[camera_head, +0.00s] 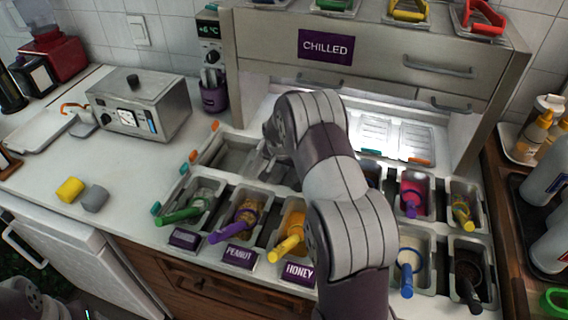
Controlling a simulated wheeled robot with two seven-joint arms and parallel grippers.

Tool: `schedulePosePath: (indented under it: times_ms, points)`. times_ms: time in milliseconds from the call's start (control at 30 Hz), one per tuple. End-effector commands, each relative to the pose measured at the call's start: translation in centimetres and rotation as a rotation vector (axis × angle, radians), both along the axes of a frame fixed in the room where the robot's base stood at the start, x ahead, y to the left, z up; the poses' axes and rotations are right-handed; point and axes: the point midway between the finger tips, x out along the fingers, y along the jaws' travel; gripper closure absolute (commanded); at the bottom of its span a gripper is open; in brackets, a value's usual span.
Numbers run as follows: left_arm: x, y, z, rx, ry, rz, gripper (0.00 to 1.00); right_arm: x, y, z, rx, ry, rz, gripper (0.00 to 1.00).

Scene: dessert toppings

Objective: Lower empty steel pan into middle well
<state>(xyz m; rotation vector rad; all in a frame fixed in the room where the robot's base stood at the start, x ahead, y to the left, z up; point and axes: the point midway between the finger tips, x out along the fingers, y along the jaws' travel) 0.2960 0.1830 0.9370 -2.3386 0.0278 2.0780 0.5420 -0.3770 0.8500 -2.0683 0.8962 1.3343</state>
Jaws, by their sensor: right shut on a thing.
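My right arm comes in from the bottom centre and bends over the topping counter. Its gripper (268,150) is at the back left row of wells, mostly hidden by my own wrist. It is shut on the steel pan (278,174), of which only a grey part shows left of my arm. The pan sits low at the counter; whether it is inside the well or just above it cannot be told. An empty grey well (232,156) lies to its left.
Front pans hold toppings with green, purple (236,226) and yellow (288,243) handles, above PEANUT and HONEY labels. More filled pans (412,192) stand to the right. The CHILLED cabinet (365,55) overhangs the back. A steel box (140,105) stands left; the left counter is partly clear.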

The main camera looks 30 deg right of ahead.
Motion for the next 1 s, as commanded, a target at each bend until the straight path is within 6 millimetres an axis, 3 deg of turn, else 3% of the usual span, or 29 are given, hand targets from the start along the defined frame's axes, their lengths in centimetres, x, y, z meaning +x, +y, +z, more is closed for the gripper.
schedulePosePath:
  times_ms: [900, 1000]
  points:
    - [0.0, 0.0, -0.54, 0.0, 0.0, 0.0, 0.26, 0.03, -0.01, -0.11, 0.0, -0.001, 0.0, 1.0]
    - [0.0, 0.0, -0.54, 0.0, 0.0, 0.0, 0.26, 0.02, 0.0, -0.11, 0.0, -0.001, 0.0, 0.63]
